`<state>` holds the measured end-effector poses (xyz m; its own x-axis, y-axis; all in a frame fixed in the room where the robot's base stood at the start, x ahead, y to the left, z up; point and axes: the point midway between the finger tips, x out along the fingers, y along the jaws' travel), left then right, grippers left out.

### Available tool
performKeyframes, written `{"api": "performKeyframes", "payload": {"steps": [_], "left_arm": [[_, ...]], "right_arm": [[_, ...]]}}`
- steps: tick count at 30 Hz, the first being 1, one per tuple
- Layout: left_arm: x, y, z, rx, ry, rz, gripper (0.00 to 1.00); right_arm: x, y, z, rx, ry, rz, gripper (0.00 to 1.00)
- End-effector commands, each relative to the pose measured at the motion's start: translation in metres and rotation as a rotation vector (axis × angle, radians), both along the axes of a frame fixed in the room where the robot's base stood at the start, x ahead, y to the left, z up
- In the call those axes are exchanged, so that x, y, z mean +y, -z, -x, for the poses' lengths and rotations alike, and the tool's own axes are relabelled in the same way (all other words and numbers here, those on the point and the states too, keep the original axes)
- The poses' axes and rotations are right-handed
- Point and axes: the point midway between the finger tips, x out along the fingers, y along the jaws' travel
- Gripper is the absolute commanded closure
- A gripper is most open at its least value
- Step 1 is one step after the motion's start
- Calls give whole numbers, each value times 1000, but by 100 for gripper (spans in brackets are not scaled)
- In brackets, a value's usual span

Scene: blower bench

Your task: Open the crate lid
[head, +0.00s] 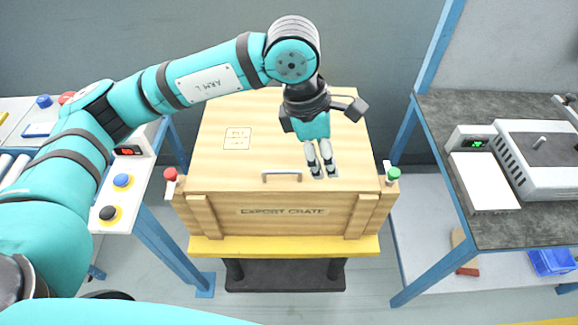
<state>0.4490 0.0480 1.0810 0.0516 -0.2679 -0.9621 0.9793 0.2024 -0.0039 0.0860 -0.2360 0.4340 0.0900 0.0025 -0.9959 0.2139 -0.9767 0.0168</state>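A light wooden crate (285,213) with "EXPORT CRATE" on its front stands on a yellow-edged stand. Its lid (215,170) lies flat and closed on top. A grey bar handle (281,176) sits near the lid's front edge. My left gripper (325,174) points down over the front of the lid, just right of the handle and apart from it. Its two fingers show a narrow gap with nothing between them. Whether the fingertips touch the lid is unclear. My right gripper is not in view.
A red-topped knob (171,174) and a green-topped knob (393,174) flank the crate's front corners. A bench with buttons (122,181) stands at left. A dark-topped bench (436,112) with a scale and a grey machine stands at right. Floor shows between crate and benches.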

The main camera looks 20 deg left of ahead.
Motion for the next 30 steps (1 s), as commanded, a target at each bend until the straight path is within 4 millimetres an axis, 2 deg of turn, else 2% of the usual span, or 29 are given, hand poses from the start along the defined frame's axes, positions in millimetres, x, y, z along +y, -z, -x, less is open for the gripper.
{"api": "performKeyframes", "payload": {"steps": [1,3,7,11,14,30], "left_arm": [[24,-6,-15,-51,-30,-102,66],[50,-12,-28,-91,-64,-210,66],[74,-20,-38,-125,-100,-309,66],[77,-11,-40,-125,-105,-322,66],[78,3,-43,-123,-105,-321,66],[83,116,-63,-122,-103,-317,66]], "right_arm": [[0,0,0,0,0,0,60],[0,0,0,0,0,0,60],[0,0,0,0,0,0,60],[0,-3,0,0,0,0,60],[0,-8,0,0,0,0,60],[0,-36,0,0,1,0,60]]}}
